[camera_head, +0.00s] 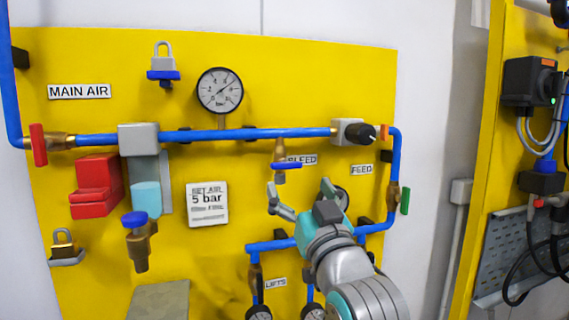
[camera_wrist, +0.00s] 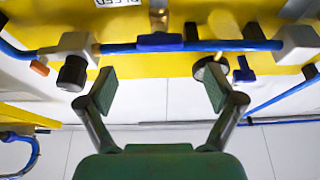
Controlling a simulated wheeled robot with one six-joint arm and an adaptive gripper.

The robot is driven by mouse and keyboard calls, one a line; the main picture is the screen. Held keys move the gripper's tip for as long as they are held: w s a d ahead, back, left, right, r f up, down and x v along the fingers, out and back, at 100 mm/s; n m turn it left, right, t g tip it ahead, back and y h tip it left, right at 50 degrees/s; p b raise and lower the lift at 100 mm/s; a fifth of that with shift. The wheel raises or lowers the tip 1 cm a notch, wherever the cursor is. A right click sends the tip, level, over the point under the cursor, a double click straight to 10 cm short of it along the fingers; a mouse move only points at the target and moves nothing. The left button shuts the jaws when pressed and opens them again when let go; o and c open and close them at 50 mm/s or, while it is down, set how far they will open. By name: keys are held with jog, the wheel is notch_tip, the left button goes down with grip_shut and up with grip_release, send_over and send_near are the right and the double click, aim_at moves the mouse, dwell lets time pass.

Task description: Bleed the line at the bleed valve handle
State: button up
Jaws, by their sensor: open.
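The bleed valve handle (camera_head: 286,166) is a blue lever on a brass valve below the blue pipe, beside the BLEED label (camera_head: 302,160). It lies roughly level in the head view. My gripper (camera_head: 300,193) is open just below it, with fingers spread and pointing up toward the panel. In the wrist view the blue handle (camera_wrist: 160,41) lies beyond my open gripper (camera_wrist: 160,90), centred between the two pads. The pads do not touch it. Nothing is between the fingers.
A pressure gauge (camera_head: 220,91) stands above the pipe. A black knob (camera_head: 360,132) is to the right, near the FEED label (camera_head: 362,170). A green handle (camera_head: 405,201) is at far right, a red handle (camera_head: 38,145) at far left. Lower blue pipes (camera_head: 270,245) run close to my arm.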

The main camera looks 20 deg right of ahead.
aim_at(288, 166)
jog(key=x, duration=0.8)
jog(key=shift+w+r, duration=0.15)
jog(key=shift+w, duration=0.05)
jog(key=c, duration=1.2)
